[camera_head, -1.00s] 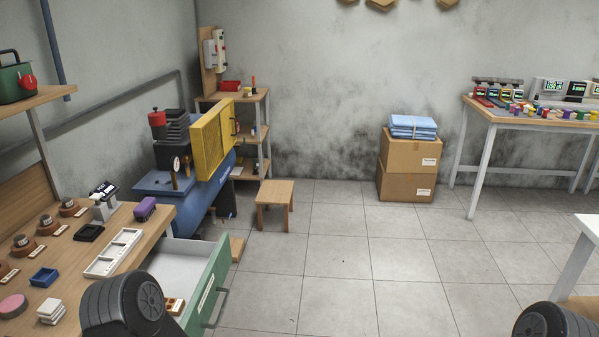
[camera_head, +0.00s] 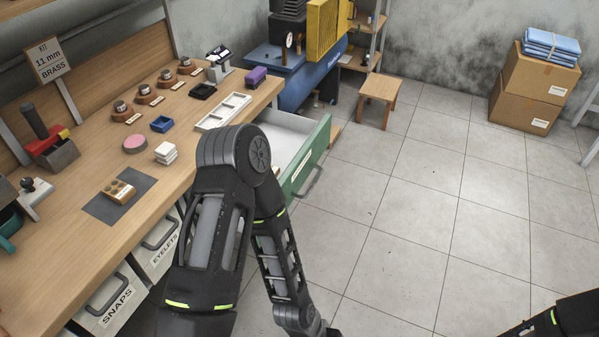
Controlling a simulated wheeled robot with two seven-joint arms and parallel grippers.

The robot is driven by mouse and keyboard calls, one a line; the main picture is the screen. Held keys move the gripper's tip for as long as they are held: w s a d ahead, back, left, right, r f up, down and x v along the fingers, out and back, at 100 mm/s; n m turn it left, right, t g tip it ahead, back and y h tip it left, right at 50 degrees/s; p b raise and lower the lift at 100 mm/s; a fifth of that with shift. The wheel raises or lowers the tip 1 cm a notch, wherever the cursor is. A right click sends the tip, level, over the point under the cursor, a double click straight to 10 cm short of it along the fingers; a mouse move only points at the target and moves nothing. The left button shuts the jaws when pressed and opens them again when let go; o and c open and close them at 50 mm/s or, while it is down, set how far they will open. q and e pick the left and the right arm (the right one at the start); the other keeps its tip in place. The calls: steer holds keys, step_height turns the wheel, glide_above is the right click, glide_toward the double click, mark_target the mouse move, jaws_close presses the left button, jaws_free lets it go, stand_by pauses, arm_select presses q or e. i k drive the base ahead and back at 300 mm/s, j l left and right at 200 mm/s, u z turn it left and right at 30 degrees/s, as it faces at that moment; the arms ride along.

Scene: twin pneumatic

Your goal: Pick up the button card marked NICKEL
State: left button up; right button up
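No marking NICKEL is readable in the head view. A small brown block or card with round spots (camera_head: 119,190) lies on a dark grey mat (camera_head: 100,211) on the workbench; I cannot read any label on it. The green-fronted drawer (camera_head: 309,160) stands open at the bench's right end, and my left arm hides part of its inside. My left arm reaches down in front of the bench, with its gripper below the picture. Only a piece of my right arm shows at the bottom right; its gripper is out of view.
The workbench (camera_head: 60,262) carries a white compartment tray (camera_head: 222,112), a blue tray (camera_head: 161,124), white blocks (camera_head: 166,153) and an "11 mm BRASS" sign (camera_head: 49,62). SNAPS and EYELETS bins sit below. A stool (camera_head: 379,90) and cartons (camera_head: 527,86) stand beyond open floor.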

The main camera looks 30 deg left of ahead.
mark_target(121, 192)
steer(key=u, duration=2.2)
steer(key=k+l+z, duration=0.2)
steer(key=l, duration=0.55)
steer(key=l+z, duration=0.2)
steer(key=l, duration=0.5)
steer(key=i, duration=0.05)
